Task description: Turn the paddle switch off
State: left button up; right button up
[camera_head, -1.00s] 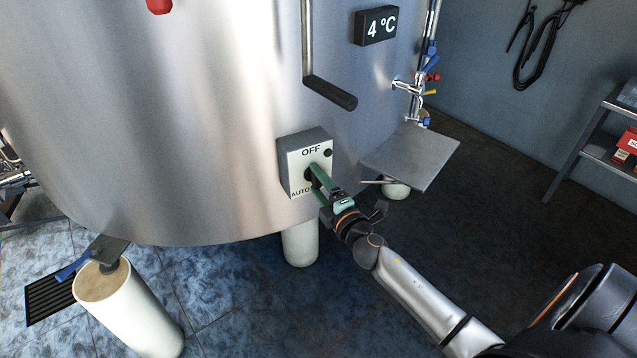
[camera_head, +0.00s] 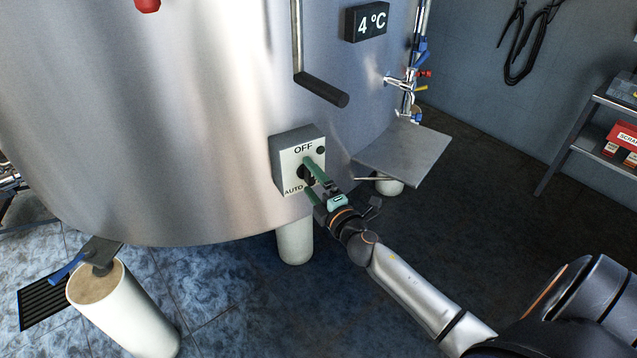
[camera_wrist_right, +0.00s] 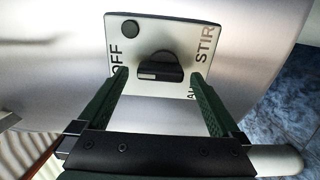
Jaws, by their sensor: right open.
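The switch box (camera_head: 281,160) is mounted low on the steel tank, with OFF at the top of its pale face and AUTO at the lower left. The dark paddle switch (camera_wrist_right: 160,66) shows in the right wrist view, with a pale mark on its lower left; OFF is to the left, STIR and AUTO to the right. My right gripper (camera_head: 309,176) is open at the box face. In the wrist view, its green fingers (camera_wrist_right: 159,73) stand on either side of the paddle, with visible gaps. In the head view, the fingers partly hide the paddle. My left gripper is not in view.
A bent handle (camera_head: 322,90) projects from the tank above the box. A metal plate (camera_head: 402,153) and valves (camera_head: 408,80) are to the right. A white tank leg (camera_head: 294,242) stands below. A shelf (camera_head: 590,150) is at far right. Dark floor between is clear.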

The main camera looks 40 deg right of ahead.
jog(key=s+a+b, duration=0.1)
jog(key=s, duration=1.1)
jog(key=shift+s+b, duration=0.15)
jog(key=shift+b, duration=0.2)
jog(key=s+a+f+m+g+y+p, duration=0.4)
jog(key=s+a+f+m+g+p, duration=0.4)
jog(key=s+a+f+m, duration=0.6)
jog(key=shift+a+f+m+g, duration=0.4)
jog(key=shift+a+g, duration=0.1)
jog(key=shift+a, duration=0.35)
jog(key=shift+c, duration=0.3)
